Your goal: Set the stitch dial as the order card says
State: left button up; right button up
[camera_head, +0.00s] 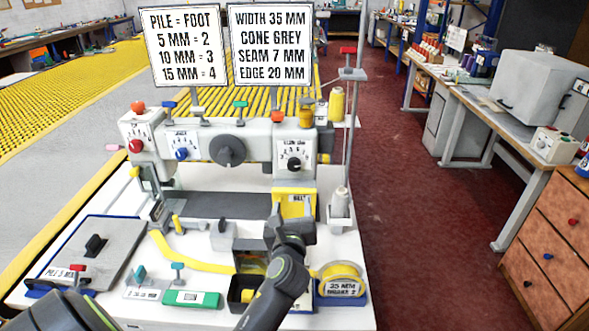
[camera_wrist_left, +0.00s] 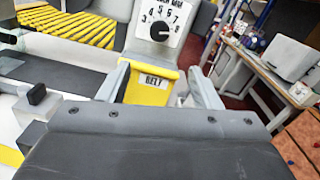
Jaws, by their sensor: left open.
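The order card (camera_head: 269,44) reads width 35 mm, cone grey, seam 7 mm, edge 20 mm. A black dial (camera_head: 293,162) sits on a white plate on the machine's right side; its top label is hard to read. It also shows in the left wrist view (camera_wrist_left: 160,31), with numbers from 3 to 8 around it. Where its pointer stands is unclear. My left gripper (camera_head: 293,219) is open and empty, below this dial and in front of the yellow belt plate (camera_head: 294,196). In the wrist view its fingers (camera_wrist_left: 160,72) stand apart, either side of that plate.
A red knob (camera_head: 136,146), a blue knob (camera_head: 182,154) and a large grey knob (camera_head: 230,151) share the machine's front. A pile-to-foot card (camera_head: 187,45) stands at left. A thread cone (camera_head: 340,201) stands to the right. A yellow tape roll (camera_head: 341,272) is at front right.

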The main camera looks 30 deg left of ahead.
aim_at(294, 167)
pick_arm(q)
jog(key=p+x, duration=0.1)
jog(key=x, duration=1.6)
jog(key=shift+w, duration=0.15)
jog(key=c, duration=1)
